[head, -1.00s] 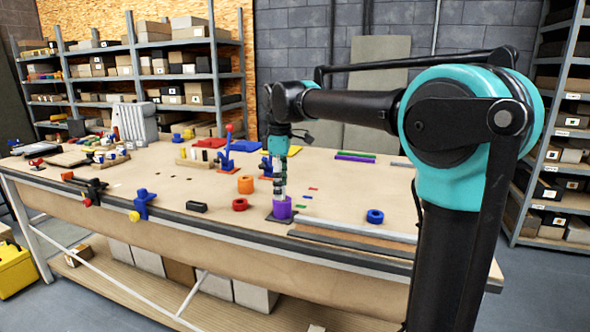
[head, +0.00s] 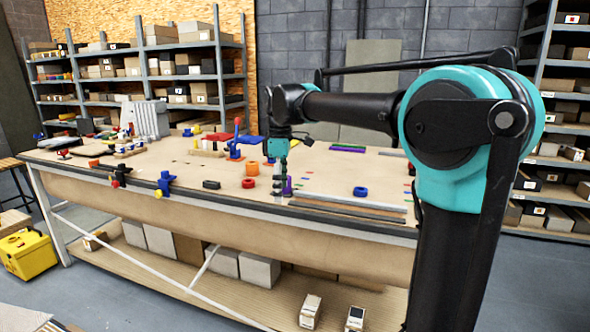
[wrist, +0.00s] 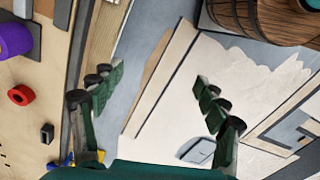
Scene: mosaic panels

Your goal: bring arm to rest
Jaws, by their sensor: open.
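My arm reaches across the head view from the right, bent down at its wrist. My gripper (head: 280,190) hangs in front of the table's near edge in that view. In the wrist view my gripper (wrist: 155,84) has its two dark green fingers wide apart, with nothing between them. The workbench (head: 120,178) stands behind the gripper. A purple piece (head: 288,187) is partly hidden by the gripper in the head view. It also shows at the left edge of the wrist view (wrist: 14,38), well away from the fingers.
Red rings, a blue ring (head: 360,191), a black block (head: 211,185) and other small parts lie on the bench. A wooden barrel (wrist: 262,18) stands at the wrist view's upper right. Shelves (head: 225,75) line the back. A yellow toolbox (head: 27,255) sits on the floor at left.

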